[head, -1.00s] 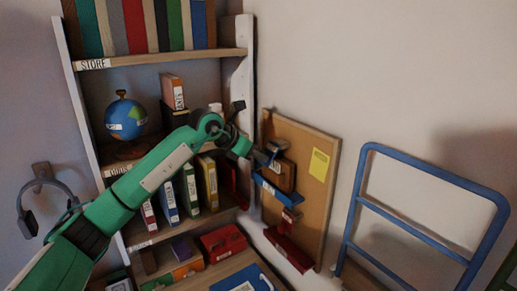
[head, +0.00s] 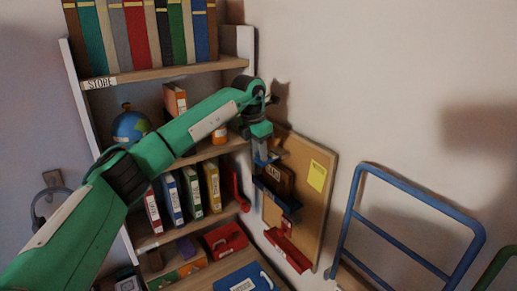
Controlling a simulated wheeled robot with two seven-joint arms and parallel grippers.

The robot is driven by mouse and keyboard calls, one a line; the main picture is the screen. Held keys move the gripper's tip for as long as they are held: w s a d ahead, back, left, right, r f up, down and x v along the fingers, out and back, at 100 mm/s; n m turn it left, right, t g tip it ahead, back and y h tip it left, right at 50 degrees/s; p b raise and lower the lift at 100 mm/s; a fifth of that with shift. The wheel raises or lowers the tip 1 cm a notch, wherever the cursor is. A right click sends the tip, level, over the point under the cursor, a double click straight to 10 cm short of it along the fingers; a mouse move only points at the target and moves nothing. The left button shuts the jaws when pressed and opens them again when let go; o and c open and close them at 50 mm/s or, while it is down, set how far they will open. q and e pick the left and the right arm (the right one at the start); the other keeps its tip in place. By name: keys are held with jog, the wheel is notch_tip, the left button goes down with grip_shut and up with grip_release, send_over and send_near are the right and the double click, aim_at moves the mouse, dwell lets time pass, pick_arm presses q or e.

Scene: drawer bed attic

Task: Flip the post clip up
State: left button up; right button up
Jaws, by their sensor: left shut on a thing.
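A cork board (head: 312,205) hangs on the wall right of the shelf. It carries a brown block with a small label (head: 279,179), a blue tray-like holder (head: 281,203) under it, and a red holder (head: 286,250) lower down. My left gripper (head: 263,156) points down at the board's upper left. It is shut on a small part just above the brown block, which seems to be the post clip; the fingers mostly hide it and its tilt is unclear. My right gripper is not in view.
A wooden shelf with books, a globe (head: 130,124) and several binders (head: 191,192) stands left of the board, close to my left arm. A yellow note (head: 317,176) is on the board. A blue rail frame (head: 408,230) stands at the right. Headphones (head: 50,195) hang far left.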

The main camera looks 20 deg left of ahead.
pick_arm(q)
jog(key=shift+r, duration=0.1)
dwell(0.4)
jog(key=o, duration=1)
jog(key=shift+w+d, duration=0.1)
jog(key=shift+r+b, duration=0.3)
jog(key=r+b, duration=0.1)
jog(key=r, duration=0.3)
jog(key=s+a+r+b, duration=0.1)
jog(key=r+b, duration=0.1)
jog(key=r, duration=0.2)
jog(key=r+b, duration=0.2)
jog(key=r, duration=0.3)
jog(key=shift+s+a, duration=0.2)
jog(key=shift+s, duration=0.15)
jog(key=shift+f, duration=0.1)
